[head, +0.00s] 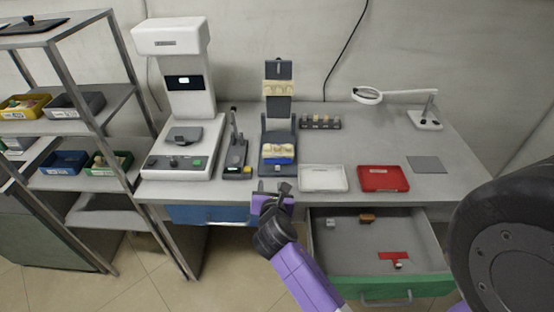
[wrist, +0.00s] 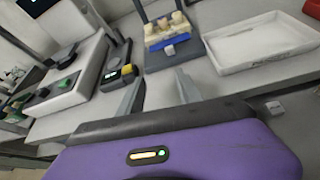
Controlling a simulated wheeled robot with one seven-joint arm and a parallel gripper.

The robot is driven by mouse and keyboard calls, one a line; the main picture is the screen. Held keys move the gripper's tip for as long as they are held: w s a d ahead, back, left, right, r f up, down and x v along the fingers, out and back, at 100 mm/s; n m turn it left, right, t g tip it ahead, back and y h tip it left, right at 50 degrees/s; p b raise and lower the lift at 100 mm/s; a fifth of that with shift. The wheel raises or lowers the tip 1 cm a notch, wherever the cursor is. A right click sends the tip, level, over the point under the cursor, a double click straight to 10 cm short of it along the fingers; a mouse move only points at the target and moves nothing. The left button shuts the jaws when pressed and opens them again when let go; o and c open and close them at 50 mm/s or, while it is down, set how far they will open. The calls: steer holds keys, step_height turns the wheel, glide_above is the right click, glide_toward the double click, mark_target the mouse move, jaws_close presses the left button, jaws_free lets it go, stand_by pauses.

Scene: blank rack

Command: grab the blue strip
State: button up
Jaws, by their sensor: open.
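The blue strip (head: 279,160) lies across the front of a dark stand (head: 265,172) on the bench, just below a cream block with tooth-like bumps (head: 278,150). In the wrist view the blue strip (wrist: 170,42) is near the top, above the fingertips. My gripper (head: 271,187) is at the bench's front edge, in front of the stand. In the wrist view its two fingers (wrist: 160,90) are spread, with nothing between them, and apart from the strip.
A white tray (head: 323,190) and a red tray (head: 383,189) sit right of the stand. A small dark device (head: 236,172) and a large white machine (head: 156,164) stand to its left. An open drawer (head: 345,255) juts out below the bench at right.

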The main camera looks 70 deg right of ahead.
steer(key=g, duration=0.1)
glide_toward(278, 166)
steer(key=shift+w+d+f+n+h, duration=0.2)
steer(key=shift+w+d+f, duration=0.15)
steer(key=shift+d, duration=0.2)
steer(key=shift+w+d+f+n+h, duration=0.2)
steer(key=shift+w+d+f, duration=0.15)
steer(key=shift+d, duration=0.25)
steer(key=x, duration=0.6)
steer(key=shift+s+a+f, duration=0.1)
steer(key=shift+f, duration=0.05)
jaws_close()
